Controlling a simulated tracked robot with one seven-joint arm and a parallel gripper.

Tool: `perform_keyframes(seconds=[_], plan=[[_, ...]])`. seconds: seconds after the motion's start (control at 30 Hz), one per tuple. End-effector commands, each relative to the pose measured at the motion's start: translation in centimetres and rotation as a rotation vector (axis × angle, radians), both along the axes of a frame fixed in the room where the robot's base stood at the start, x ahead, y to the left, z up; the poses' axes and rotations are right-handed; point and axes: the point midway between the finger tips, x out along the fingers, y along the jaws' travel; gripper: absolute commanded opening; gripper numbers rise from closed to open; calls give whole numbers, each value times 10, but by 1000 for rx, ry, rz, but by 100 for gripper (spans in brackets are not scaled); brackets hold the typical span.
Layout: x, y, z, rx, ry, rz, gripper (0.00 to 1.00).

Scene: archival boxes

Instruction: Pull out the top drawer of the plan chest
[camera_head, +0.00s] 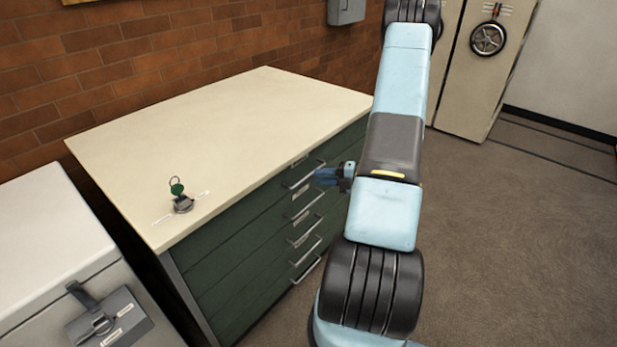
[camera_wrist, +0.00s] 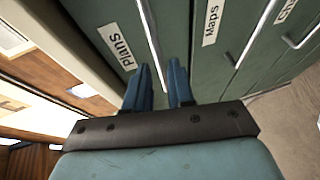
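The plan chest (camera_head: 215,130) has a cream top and dark green drawers with silver bar handles. Its top drawer (camera_head: 240,215) looks shut, flush with the drawers below. In the wrist view the top drawer's label reads "Plans" (camera_wrist: 117,45). The top handle (camera_head: 303,177) also shows in the wrist view (camera_wrist: 150,42). My gripper (camera_head: 317,178) is at the chest front, by the right end of that handle. In the wrist view its blue fingers (camera_wrist: 160,68) are apart, with the handle running between them. Contact with the handle cannot be told.
A pale grey box with a latch (camera_head: 50,240) stands at the left. A brick wall (camera_head: 180,45) is behind. Open carpet (camera_head: 520,240) lies at the right, with a cabinet (camera_head: 480,75) farther back.

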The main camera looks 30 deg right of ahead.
Motion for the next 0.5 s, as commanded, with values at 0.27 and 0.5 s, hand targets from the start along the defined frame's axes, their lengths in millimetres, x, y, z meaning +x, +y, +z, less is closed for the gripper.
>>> perform_keyframes(seconds=[0.27, 0.5], plan=[[29, 27, -7, -1, -1, 1, 23], [37, 34, -9, -1, -1, 0, 23]])
